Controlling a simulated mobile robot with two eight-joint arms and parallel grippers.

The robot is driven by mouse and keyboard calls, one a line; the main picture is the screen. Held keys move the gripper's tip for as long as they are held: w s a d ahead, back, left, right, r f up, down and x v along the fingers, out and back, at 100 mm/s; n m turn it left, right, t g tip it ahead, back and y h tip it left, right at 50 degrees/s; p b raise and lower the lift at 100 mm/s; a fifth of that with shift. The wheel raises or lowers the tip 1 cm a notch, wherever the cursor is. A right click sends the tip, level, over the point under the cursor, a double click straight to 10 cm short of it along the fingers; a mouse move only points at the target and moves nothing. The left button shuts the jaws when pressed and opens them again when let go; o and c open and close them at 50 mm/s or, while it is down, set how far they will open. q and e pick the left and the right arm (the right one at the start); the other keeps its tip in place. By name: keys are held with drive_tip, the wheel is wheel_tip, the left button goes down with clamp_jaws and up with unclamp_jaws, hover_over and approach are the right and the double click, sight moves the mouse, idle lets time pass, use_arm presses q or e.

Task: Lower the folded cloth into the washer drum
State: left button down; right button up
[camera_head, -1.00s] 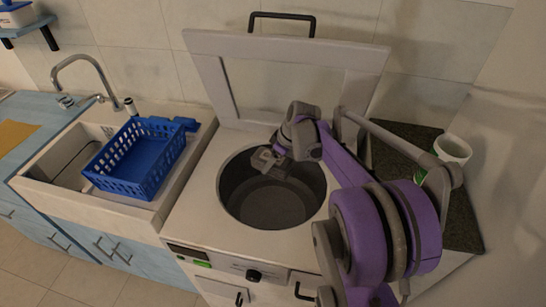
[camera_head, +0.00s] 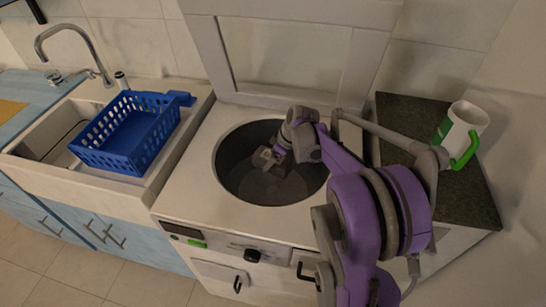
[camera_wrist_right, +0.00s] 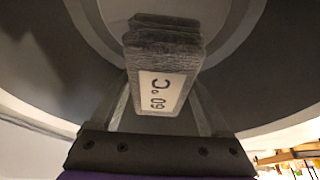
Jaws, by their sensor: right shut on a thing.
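The washer (camera_head: 180,205) has its lid raised against the wall and its round drum (camera_head: 250,190) open at the top. My right gripper (camera_head: 265,158) reaches down inside the drum opening, near its middle. In the right wrist view, my right gripper (camera_wrist_right: 160,105) is shut on the folded cloth (camera_wrist_right: 165,40), a grey stack of layers with a white "60 °C" label facing the camera. The drum's grey wall surrounds the cloth there. In the head view the cloth is small and mostly hidden by the gripper. My left gripper is not in view.
A blue basket (camera_head: 130,135) stands on the sink at the left, beside a tap (camera_head: 75,40). The raised lid (camera_head: 290,55) stands behind the drum.

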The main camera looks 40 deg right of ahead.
drive_tip(key=b, duration=0.8)
approach(268, 189)
drive_tip(key=x, duration=0.4)
drive_tip(key=shift+f, duration=0.3)
drive_tip(key=o, duration=1.3)
drive_tip(key=p+v, duration=0.2)
drive_tip(key=v, duration=0.9)
drive_tip(key=shift+p, duration=0.35)
drive_tip(key=shift+f, duration=0.1)
